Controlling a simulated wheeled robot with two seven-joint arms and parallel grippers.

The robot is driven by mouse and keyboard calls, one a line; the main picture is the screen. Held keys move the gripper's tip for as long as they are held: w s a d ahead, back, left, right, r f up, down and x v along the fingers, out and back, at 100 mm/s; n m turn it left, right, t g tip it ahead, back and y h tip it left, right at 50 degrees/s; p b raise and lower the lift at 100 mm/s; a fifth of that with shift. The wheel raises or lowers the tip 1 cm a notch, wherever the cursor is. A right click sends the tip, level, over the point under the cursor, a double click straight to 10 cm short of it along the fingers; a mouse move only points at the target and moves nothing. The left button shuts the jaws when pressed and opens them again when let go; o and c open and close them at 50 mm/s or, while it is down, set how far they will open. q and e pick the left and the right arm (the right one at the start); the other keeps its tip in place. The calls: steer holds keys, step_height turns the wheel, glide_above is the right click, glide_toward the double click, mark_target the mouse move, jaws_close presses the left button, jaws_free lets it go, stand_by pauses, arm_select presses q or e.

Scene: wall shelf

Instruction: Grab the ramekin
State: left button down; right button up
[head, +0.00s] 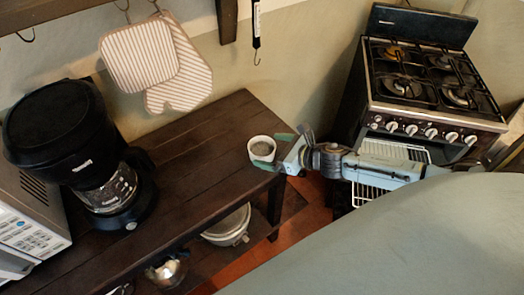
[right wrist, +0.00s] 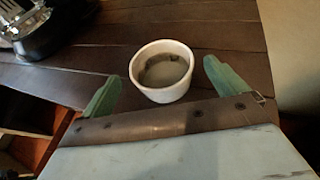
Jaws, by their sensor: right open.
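The ramekin (head: 262,150) is a small white round cup near the right end of the dark wooden shelf top, standing upright. My right gripper (head: 274,151) reaches in from the right and is open, with its green fingers on either side of the ramekin. In the right wrist view the ramekin (right wrist: 161,72) stands between the two spread fingertips of the right gripper (right wrist: 158,80), with a gap on each side. The inside of the cup looks grey. My left gripper is not in view.
A black coffee maker (head: 78,150) and a microwave (head: 30,225) stand at the left of the wooden top (head: 190,140). Striped oven mitts (head: 150,60) hang on the wall. A stove (head: 425,85) stands at the right. A white dish (head: 228,226) sits on the lower shelf.

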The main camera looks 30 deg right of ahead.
mark_target(252, 145)
steer(key=x, duration=0.4)
steer(key=shift+w, duration=0.1)
steer(key=shift+r, duration=0.1)
steer(key=c, duration=1.2)
